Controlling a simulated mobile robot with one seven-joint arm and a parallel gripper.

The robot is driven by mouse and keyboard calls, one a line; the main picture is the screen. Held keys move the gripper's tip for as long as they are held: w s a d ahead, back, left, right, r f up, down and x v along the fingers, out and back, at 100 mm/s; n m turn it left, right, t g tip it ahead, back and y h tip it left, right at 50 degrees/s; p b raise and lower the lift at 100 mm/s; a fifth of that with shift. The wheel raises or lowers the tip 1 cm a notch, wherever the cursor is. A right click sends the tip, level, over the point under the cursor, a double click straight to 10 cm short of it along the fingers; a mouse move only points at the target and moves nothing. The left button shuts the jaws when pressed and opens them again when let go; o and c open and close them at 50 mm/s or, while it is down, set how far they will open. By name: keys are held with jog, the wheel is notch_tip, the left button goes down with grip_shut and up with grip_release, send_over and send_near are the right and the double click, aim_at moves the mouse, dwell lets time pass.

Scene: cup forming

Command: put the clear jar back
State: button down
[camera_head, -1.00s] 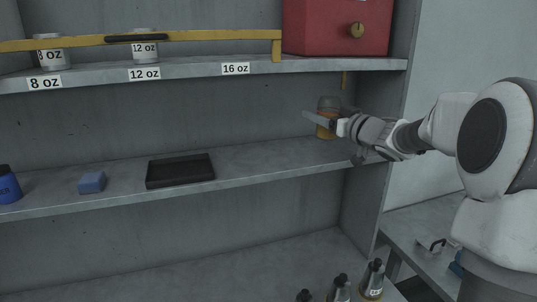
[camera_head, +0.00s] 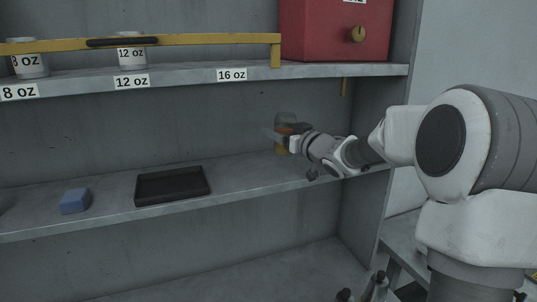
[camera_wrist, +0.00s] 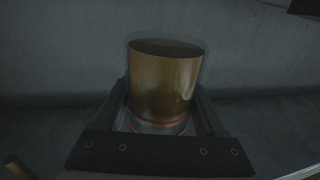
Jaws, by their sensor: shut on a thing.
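The clear jar (camera_head: 284,120) has a clear upper part and amber contents, and my gripper (camera_head: 289,137) is shut on it over the right part of the middle shelf (camera_head: 240,172). In the wrist view the jar (camera_wrist: 165,85) stands upright between the two fingers of my gripper (camera_wrist: 160,112). The gripper and wrist hide part of the jar in the head view. I cannot tell whether its base touches the shelf.
A black tray (camera_head: 172,187) and a blue block (camera_head: 75,201) sit on the middle shelf, left of the jar. The shelf between tray and jar is clear. Dark-topped bottles (camera_head: 378,285) show at lower right.

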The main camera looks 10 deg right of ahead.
jog(key=a+f, duration=0.2)
jog(key=a, duration=0.1)
jog(key=shift+w, duration=0.35)
jog(key=shift+d+f, duration=0.1)
jog(key=shift+f, duration=1.75)
jog(key=shift+f, duration=0.15)
grip_release()
jog(key=shift+r, duration=0.25)
jog(key=b+v, duration=0.1)
jog(key=v, duration=1.1)
jog(key=shift+f, duration=0.2)
